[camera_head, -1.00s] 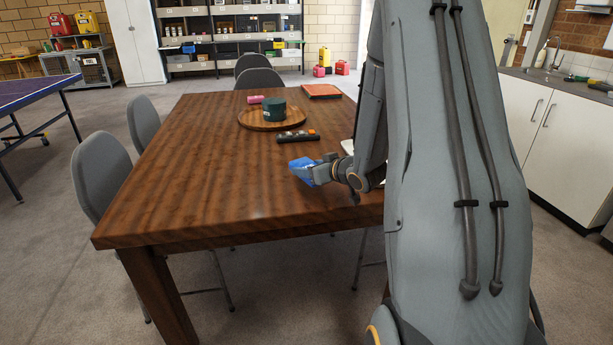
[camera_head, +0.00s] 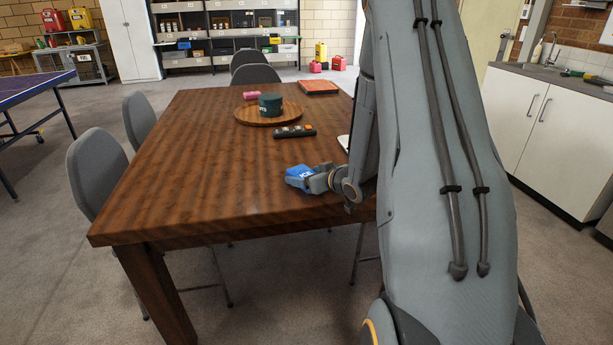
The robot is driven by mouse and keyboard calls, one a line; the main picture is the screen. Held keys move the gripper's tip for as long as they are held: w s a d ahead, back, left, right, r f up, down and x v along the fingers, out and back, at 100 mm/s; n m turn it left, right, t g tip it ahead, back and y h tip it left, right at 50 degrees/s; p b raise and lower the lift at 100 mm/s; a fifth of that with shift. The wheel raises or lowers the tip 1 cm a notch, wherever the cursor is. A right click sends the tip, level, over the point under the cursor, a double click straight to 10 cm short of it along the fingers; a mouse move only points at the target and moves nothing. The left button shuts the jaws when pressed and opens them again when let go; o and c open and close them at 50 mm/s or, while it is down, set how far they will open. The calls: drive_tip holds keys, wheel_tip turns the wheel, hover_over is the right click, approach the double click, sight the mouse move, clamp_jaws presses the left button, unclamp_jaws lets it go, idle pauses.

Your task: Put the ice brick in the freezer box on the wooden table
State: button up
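The blue ice brick (camera_head: 297,174) has white lettering and is at the fingers of my gripper (camera_head: 312,179), over the right part of the wooden table (camera_head: 200,190). My gripper appears shut on it. The brick looks low over the tabletop; I cannot tell whether it touches. A pale thing (camera_head: 344,143) shows only its edge beside my arm. I cannot tell if it is the freezer box, and no freezer box is clearly visible. My arm hides the table's right side.
A round wooden board (camera_head: 243,115) holds a dark green tin (camera_head: 270,105) and a pink item (camera_head: 251,95). A remote-like dark object (camera_head: 295,131) lies nearer. An orange-red flat item (camera_head: 318,87) lies at the far end. Grey chairs (camera_head: 97,175) line the left side. The table's left and front are clear.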

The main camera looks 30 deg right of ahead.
drive_tip(key=shift+r, duration=0.2)
drive_tip(key=v, duration=1.1)
drive_tip(key=shift+s+r, duration=0.1)
drive_tip(key=shift+s, duration=0.25)
drive_tip(key=shift+s+a+f+g+h, duration=0.2)
drive_tip(key=shift+f+g+h, duration=0.1)
drive_tip(key=shift+g+h, duration=0.55)
drive_tip(key=s+a+r+m+g, duration=0.1)
drive_tip(key=s+a+g, duration=0.5)
drive_tip(key=s+a, duration=0.2)
drive_tip(key=s+a+r+m+g, duration=0.1)
drive_tip(key=s+a+g, duration=0.4)
drive_tip(key=s+a, duration=0.4)
drive_tip(key=s, duration=0.4)
drive_tip(key=shift+s+r+m+g, duration=0.2)
drive_tip(key=shift+r+m+g, duration=0.1)
drive_tip(key=shift+m+g, duration=0.1)
drive_tip(key=shift+n, duration=0.8)
drive_tip(key=a+p, duration=0.1)
drive_tip(key=a+r+p, duration=0.2)
drive_tip(key=a+p, duration=0.1)
drive_tip(key=shift+s+a+r, duration=0.1)
drive_tip(key=shift+a+r, duration=0.05)
